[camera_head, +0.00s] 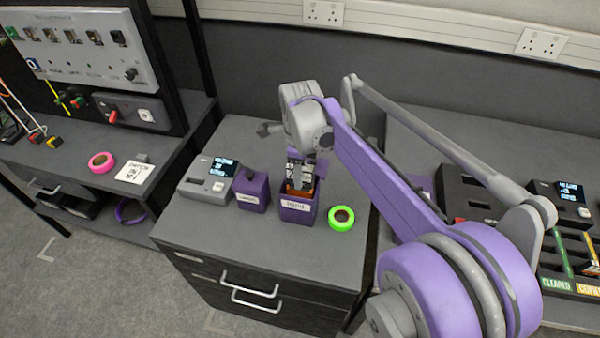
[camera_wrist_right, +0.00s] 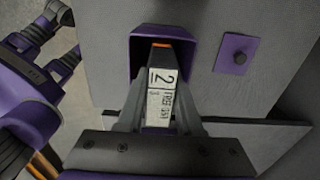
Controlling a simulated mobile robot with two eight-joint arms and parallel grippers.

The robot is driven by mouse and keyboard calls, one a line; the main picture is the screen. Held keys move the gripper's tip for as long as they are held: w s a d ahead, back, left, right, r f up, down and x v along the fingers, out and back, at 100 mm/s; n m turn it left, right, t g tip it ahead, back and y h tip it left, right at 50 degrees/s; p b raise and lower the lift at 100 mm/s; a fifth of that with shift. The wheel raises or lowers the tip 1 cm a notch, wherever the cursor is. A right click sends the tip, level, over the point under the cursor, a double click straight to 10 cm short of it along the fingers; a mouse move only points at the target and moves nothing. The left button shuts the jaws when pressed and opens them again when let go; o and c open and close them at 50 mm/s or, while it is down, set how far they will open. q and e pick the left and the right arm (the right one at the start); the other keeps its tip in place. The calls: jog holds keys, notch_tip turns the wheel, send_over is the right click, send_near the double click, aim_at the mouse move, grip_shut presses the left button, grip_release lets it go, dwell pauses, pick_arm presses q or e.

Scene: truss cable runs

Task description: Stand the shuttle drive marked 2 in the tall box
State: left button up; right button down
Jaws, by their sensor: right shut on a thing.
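The shuttle drive marked 2 (camera_wrist_right: 160,85) is a slim piece with a white label and an orange end, held between the fingers of my right gripper (camera_wrist_right: 158,100). In the head view, the gripper (camera_head: 300,178) points down over the tall box (camera_head: 297,214), a purple open box with a white label on its front. In the wrist view, the drive's orange end lies within the box's opening (camera_wrist_right: 142,42). Orange (camera_head: 299,190) shows at the box's mouth in the head view. How deep the drive sits is hidden. My left gripper is not in the head view.
A smaller purple box (camera_head: 252,194) with a dark knob stands just left of the tall box, beside a grey device with a display (camera_head: 208,179). A green tape roll (camera_head: 341,218) lies close on the right. The cabinet top in front is clear.

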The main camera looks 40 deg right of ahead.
jog(key=shift+f+b, duration=2.2)
jog(key=shift+f, duration=1.3)
jog(key=shift+c, duration=2.4)
grip_release()
jog(key=c, duration=0.3)
jog(key=shift+r+p, duration=2.7)
jog(key=shift+r, duration=1.1)
